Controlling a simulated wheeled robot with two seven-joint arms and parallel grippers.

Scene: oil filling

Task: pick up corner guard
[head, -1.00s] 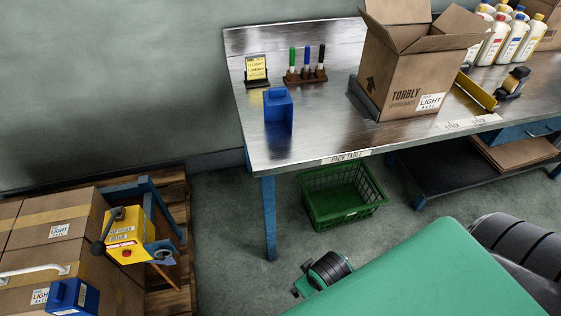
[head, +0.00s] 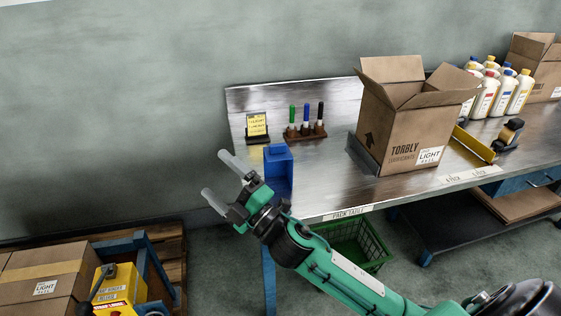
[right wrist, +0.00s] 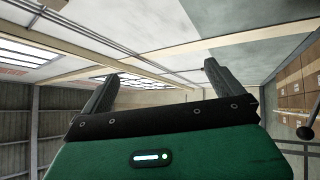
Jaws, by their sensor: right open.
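A blue corner guard (head: 278,168) stands upright near the left end of the pack table (head: 330,185). My right gripper (head: 213,173) is open and empty, its two pale fingers spread and pointing up and left. In the head view it appears just left of the corner guard, and its wrist covers part of the guard's lower edge. In the right wrist view the open fingers (right wrist: 160,70) have only ceiling and walls beyond them. My left gripper is not in view.
A sign stand (head: 256,127) and a marker rack (head: 305,133) stand behind the guard. An open carton (head: 400,125) and bottles (head: 490,95) are to the right. A green crate (head: 375,240) is under the table.

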